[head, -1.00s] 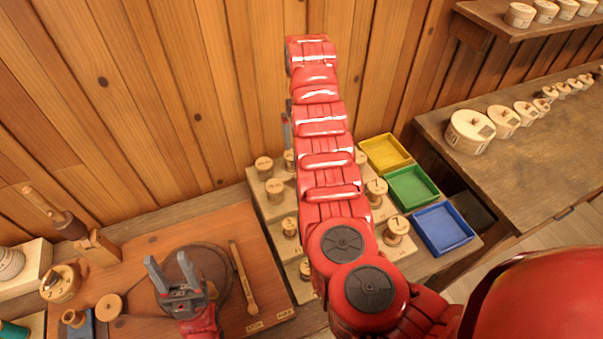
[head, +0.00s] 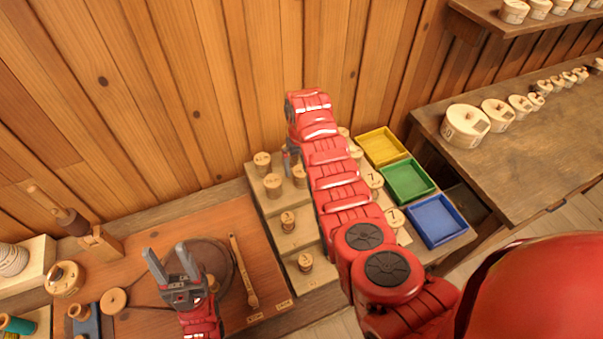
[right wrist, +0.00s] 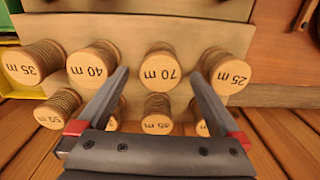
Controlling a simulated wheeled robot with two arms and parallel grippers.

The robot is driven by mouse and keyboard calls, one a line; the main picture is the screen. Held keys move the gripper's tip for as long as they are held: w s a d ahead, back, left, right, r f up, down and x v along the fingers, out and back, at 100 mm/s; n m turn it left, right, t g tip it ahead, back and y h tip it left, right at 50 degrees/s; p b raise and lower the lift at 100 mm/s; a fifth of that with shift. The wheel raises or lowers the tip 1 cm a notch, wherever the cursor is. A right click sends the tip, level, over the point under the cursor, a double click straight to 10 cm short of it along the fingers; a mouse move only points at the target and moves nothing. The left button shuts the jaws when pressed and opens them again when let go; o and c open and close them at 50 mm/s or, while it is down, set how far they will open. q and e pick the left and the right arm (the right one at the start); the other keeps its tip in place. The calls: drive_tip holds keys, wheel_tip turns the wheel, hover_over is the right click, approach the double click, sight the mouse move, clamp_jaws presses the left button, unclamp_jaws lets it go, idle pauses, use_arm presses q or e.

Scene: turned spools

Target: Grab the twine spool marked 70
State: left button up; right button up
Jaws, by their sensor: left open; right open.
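The twine spool marked 70 m (right wrist: 160,69) stands in a row on the stepped rack in the right wrist view, its round top facing the camera. By row order it matches a spool (head: 300,176) beside my right arm in the head view. My right gripper (right wrist: 157,74) is open, its fingertips either side of the 70 spool in the picture. I cannot tell how far above it they are; nothing is held. In the head view this gripper is mostly hidden by its own arm. My left gripper (head: 167,250) is open and empty over the workbench.
Spools marked 40 m (right wrist: 91,66) and 25 m (right wrist: 229,75) flank the 70 spool closely. A 35 m spool (right wrist: 36,63) stands farther left. Behind are a 50 m spool (right wrist: 58,110) and others partly covered by the gripper. Yellow (head: 382,147), green and blue trays line the rack's right side.

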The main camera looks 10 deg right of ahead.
sight(301, 171)
drive_tip(key=shift+f, duration=1.55)
drive_tip(key=c, duration=1.4)
drive_tip(key=shift+r, duration=0.2)
